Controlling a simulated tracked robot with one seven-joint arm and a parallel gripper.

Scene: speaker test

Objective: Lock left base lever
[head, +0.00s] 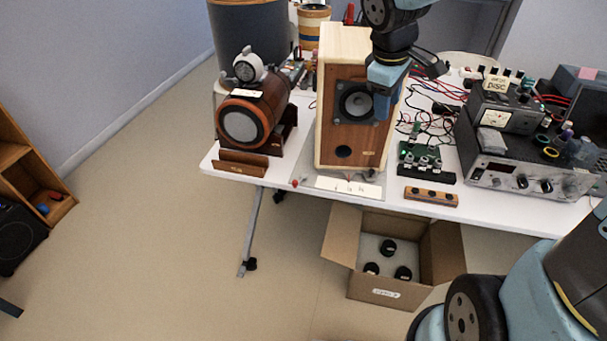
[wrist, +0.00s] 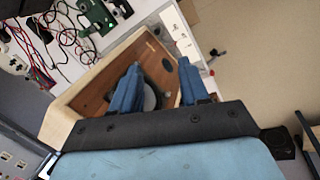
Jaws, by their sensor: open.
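A wooden speaker (head: 347,105) with a dark round cone stands upright on a grey base plate (head: 309,183) at the table's front edge. A small red-tipped piece (head: 294,183), which looks like the left base lever, sits at the plate's front left corner; whether it is locked is too small to tell. My gripper (head: 382,105) is open and empty in front of the speaker's upper front, apart from the lever. Its blue fingers (wrist: 160,68) hide part of the speaker in the wrist view.
A brown cylindrical device (head: 240,122) on a wooden stand is left of the speaker. A green circuit board (head: 420,156), cables and instruments (head: 530,160) crowd the right. An open cardboard box (head: 375,288) is below the edge.

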